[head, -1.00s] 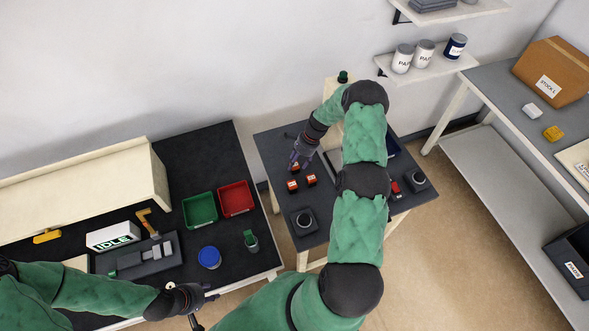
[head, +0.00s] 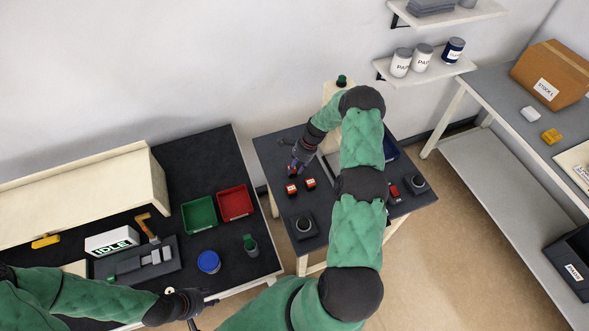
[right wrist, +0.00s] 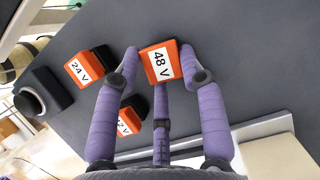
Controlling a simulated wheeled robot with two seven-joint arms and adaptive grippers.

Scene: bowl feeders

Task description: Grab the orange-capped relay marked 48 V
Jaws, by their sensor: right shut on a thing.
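The orange-capped relay marked 48 V (right wrist: 159,63) is between the fingertips of my right gripper (right wrist: 160,78) in the right wrist view. That gripper is shut on it, and the label faces the camera. In the head view my right gripper (head: 295,168) is over the far left part of the dark table, and the relay is mostly hidden there. A relay marked 24 V (right wrist: 88,68) stands to the left in the wrist view. Another relay (right wrist: 130,116), its label partly hidden by a finger, is below it. My left gripper (head: 205,310) is at the bottom of the head view, its jaws unclear.
The dark table (head: 335,225) carries dark round-topped units (head: 304,225) and a red item (head: 393,190). On the left bench are a green bin (head: 199,215), a red bin (head: 236,203), a blue-topped container (head: 208,262) and an IDLE sign (head: 112,242).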

